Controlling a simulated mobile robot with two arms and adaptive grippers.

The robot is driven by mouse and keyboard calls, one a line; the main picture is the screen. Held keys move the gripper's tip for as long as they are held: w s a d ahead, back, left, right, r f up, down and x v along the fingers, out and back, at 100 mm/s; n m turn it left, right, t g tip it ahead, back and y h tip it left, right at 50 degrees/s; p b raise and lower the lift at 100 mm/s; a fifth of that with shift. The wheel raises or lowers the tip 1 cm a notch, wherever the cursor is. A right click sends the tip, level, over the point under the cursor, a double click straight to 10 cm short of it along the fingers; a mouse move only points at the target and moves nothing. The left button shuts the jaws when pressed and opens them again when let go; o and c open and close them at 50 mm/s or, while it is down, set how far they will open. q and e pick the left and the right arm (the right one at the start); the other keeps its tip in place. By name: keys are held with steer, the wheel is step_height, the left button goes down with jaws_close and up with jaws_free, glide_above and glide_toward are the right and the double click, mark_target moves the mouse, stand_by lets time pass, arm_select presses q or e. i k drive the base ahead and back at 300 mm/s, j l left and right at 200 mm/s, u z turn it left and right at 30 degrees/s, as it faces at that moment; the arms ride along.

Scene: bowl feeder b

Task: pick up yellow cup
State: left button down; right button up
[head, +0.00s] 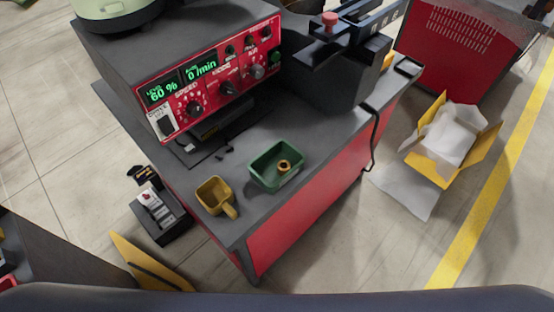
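The yellow cup (212,194) stands upright near the front left corner of the grey bench top (226,226). It looks squarish and empty, and its handle (231,209) points toward the lower right. A green bin (276,166) stands just to its right, a small gap apart, with a small brass-coloured ring-shaped part (284,166) inside. Neither of my grippers shows in the head view.
A red control panel (213,78) with green displays stands behind the cup. A black cable (373,140) hangs over the bench's right edge. A dark box (160,216) is on the left. A yellow open carton (448,138) lies on the floor at right.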

mark_target(215, 195)
steer(key=k+j, duration=0.2)
steer(key=j, duration=0.15)
steer(key=k+j+u, duration=0.1)
steer(key=j, duration=0.25)
steer(key=k+j, duration=0.3)
steer(key=k+j+u, duration=0.1)
steer(key=j, duration=0.35)
steer(key=k+j, duration=0.3)
